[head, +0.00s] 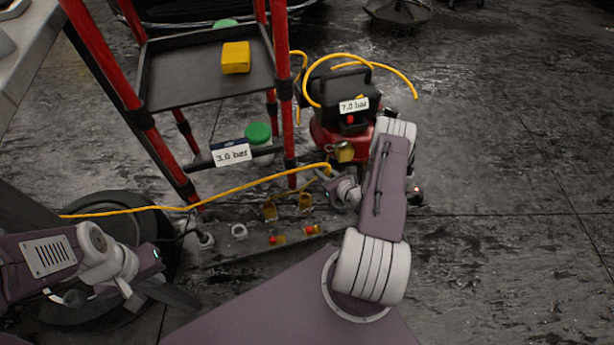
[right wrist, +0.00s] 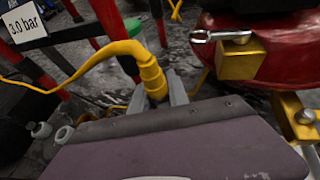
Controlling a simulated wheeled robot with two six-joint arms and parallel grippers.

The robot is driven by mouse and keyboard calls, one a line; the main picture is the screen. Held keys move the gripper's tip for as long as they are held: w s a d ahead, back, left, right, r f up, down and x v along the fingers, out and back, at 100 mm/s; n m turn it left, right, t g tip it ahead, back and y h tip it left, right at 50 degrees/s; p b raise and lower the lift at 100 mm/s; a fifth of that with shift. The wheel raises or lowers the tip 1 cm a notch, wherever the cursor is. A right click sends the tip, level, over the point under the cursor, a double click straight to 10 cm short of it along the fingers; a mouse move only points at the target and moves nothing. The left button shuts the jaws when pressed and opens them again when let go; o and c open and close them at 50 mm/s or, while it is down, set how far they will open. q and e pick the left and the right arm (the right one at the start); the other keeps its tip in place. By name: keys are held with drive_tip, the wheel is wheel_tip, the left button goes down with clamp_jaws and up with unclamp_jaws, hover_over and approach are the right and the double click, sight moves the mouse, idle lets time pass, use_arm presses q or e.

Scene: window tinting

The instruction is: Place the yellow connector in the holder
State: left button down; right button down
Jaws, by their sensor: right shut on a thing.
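The yellow connector (right wrist: 148,72) is at the end of a yellow hose (head: 250,183). My right gripper (right wrist: 156,97) is shut on it, with grey fingers on both sides and the hose bending away above. In the head view my right gripper (head: 328,180) is beside the red compressor, partly hidden by my arm. Brass-coloured pieces (head: 305,203) hang low between cart and compressor; I cannot tell which part is the holder. My left gripper (head: 155,292) is at the lower left, away from the connector; its jaw opening is unclear.
A red-framed cart (head: 150,125) stands at left, with a yellow box (head: 236,57) on its tray and a "3.0 bar" sign (head: 231,153). The red compressor (head: 328,138) carries a "7.0 bar" sign and a brass block (right wrist: 240,60).

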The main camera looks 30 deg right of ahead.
drive_tip(key=d+r, duration=0.1)
drive_tip(key=s+d+r, duration=0.1)
drive_tip(key=d, duration=0.1)
drive_tip(key=shift+d+p, duration=0.25)
drive_tip(key=shift+p, duration=0.15)
